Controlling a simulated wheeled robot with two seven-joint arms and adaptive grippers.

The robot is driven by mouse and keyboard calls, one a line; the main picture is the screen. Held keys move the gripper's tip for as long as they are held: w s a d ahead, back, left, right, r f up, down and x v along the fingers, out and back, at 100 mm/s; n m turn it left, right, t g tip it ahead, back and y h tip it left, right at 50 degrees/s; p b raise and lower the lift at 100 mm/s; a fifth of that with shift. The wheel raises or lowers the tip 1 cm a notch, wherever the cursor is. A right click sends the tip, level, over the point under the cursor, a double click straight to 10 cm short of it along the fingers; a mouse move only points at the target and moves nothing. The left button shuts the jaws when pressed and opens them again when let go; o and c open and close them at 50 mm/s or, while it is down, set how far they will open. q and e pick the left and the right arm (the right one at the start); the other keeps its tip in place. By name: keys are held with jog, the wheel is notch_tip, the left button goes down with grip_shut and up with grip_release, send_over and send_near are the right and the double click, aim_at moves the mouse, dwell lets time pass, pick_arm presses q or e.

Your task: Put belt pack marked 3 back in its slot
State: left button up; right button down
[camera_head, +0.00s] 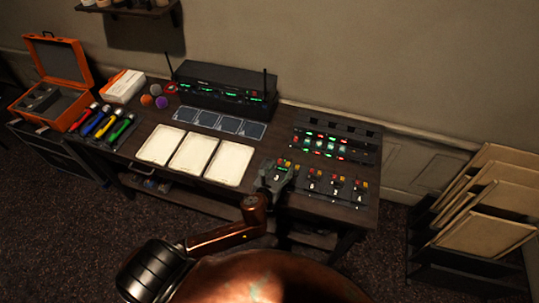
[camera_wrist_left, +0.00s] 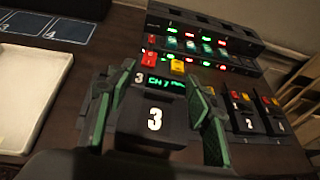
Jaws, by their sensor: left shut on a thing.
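The belt pack marked 3 (camera_wrist_left: 155,120) is black with a white 3, a lit green display and a red and a yellow part on top. My left gripper (camera_head: 275,176) is shut on it, with green-edged fingers on both sides, as the left wrist view (camera_wrist_left: 158,115) shows. The pack is at the front of the desk; I cannot tell whether it is clear of the surface. A dark rack (camera_head: 336,130) with dark openings and rows of red and green lights stands behind. Which opening is the pack's slot is not clear. My right gripper is not in view.
Several other numbered belt packs (camera_head: 334,190) stand in a row just right of the held one. White trays (camera_head: 194,154) and dark numbered cards (camera_head: 220,122) lie to the left. A black receiver with antennas (camera_head: 223,88) stands at the back. A panel stand (camera_head: 480,215) is beside the desk.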

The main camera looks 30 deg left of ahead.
pick_arm(q)
jog(key=shift+n+y, duration=0.6)
jog(key=shift+y, duration=0.1)
jog(key=w+a+f+b, duration=0.1)
jog(key=w+a+f, duration=0.1)
jog(key=a+f, duration=0.1)
jog(key=w+a+f+b, duration=0.1)
jog(key=w+a+f, duration=0.1)
jog(key=f, duration=0.1)
jog(key=w+a+f+b, duration=0.1)
jog(key=w+a+f, duration=0.1)
jog(key=a+f, duration=0.1)
jog(key=shift+a+b, duration=0.35)
jog(key=shift+b, duration=0.05)
jog(key=shift+w+f+b, duration=0.1)
jog(key=shift+f+b, duration=0.55)
jog(key=shift+f, duration=0.4)
jog(key=shift+r+p, duration=0.1)
jog(key=shift+p, duration=0.55)
jog(key=shift+f+b, duration=0.3)
jog(key=shift+f, duration=0.35)
dwell(0.5)
jog(key=o, duration=1.4)
